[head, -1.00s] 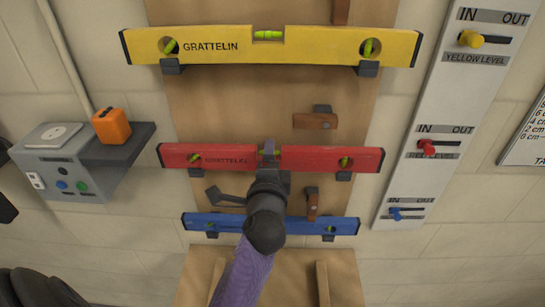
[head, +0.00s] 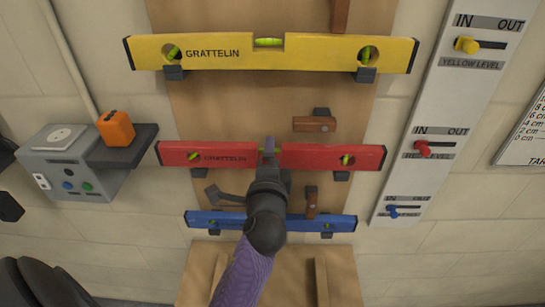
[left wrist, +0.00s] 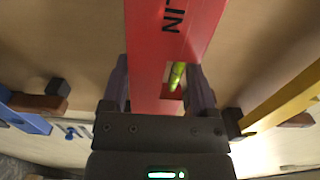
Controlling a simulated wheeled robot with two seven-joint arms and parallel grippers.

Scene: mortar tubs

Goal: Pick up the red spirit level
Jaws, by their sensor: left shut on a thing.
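The red spirit level (head: 225,155) lies level across the wooden board in the head view, between the yellow level and the blue level. My left gripper (head: 269,150) is shut on its middle, at the central vial. In the left wrist view the red level (left wrist: 175,40) runs between the two fingers of the gripper (left wrist: 162,85), with its green vial (left wrist: 177,75) just beside them. The gripper and wrist hide part of the level's middle. My right gripper is not in view.
The yellow level (head: 225,53) hangs above and the blue level (head: 340,223) below, partly behind my wrist. Wood-handled tools (head: 314,124) hang on the board (head: 225,105). A grey box (head: 68,160) stands left; a slider panel (head: 440,95) stands right.

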